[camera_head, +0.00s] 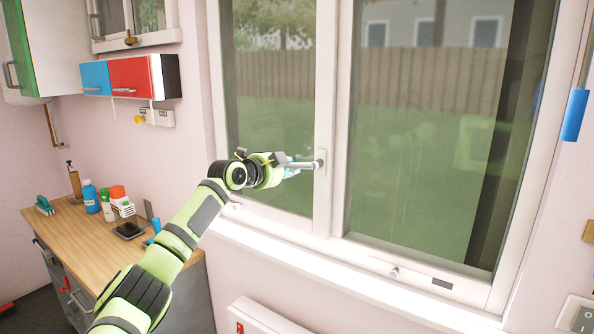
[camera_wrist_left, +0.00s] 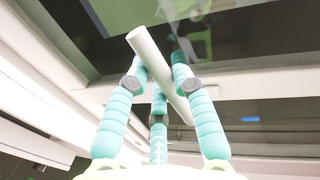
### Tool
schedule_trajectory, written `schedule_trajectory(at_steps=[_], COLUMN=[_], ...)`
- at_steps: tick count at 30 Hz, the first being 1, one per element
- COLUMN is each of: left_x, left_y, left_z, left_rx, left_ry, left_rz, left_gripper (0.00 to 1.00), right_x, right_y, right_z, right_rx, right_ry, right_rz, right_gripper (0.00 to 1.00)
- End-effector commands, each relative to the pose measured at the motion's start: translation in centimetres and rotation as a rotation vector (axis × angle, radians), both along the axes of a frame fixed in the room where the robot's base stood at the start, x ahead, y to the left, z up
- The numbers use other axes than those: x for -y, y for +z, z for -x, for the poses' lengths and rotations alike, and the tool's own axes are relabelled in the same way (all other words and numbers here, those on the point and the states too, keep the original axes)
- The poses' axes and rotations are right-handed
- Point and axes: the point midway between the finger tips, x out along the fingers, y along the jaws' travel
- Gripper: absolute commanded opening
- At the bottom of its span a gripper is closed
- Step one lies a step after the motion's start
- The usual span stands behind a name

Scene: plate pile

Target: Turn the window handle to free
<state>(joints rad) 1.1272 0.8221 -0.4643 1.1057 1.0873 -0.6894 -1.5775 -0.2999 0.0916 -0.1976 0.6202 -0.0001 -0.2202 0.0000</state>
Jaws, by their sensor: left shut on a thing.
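The white window handle (camera_head: 318,164) sits on the middle upright of the window frame (camera_head: 325,90) in the head view. Its lever points left, close to level. My left gripper (camera_head: 291,167) is at the lever. In the left wrist view the handle (camera_wrist_left: 146,52) is a pale round bar running slantwise between the teal fingers of my left gripper (camera_wrist_left: 160,75). The fingers are shut on the bar, and its upper end sticks out past them. The handle's base is hidden in the wrist view. My right gripper is not in view.
A white sill (camera_head: 330,273) runs below the window. A wooden worktop (camera_head: 90,240) with bottles (camera_head: 91,197) and small tools is at the left. Red and blue drawers (camera_head: 130,76) hang on the left wall. A light switch (camera_head: 583,318) is at the lower right.

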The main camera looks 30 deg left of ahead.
Motion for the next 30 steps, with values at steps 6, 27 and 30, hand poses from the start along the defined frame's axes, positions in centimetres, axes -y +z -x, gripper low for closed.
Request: schedule_trajectory(at_steps=[6,27,30], left_x=[0.0,0.0,0.0], left_y=[1.2,1.6,1.7], left_z=[0.0,0.0,0.0], left_rx=[0.007,0.013,0.013], left_ry=[-0.004,-0.002,-0.001], left_rz=[-0.117,-0.196,-0.195], left_gripper=[0.00,0.00,0.50], right_x=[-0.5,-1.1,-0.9], right_y=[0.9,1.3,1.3], right_z=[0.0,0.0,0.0], right_rx=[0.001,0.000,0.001], right_ry=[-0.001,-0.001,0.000], right_rz=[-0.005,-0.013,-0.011], right_gripper=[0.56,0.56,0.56])
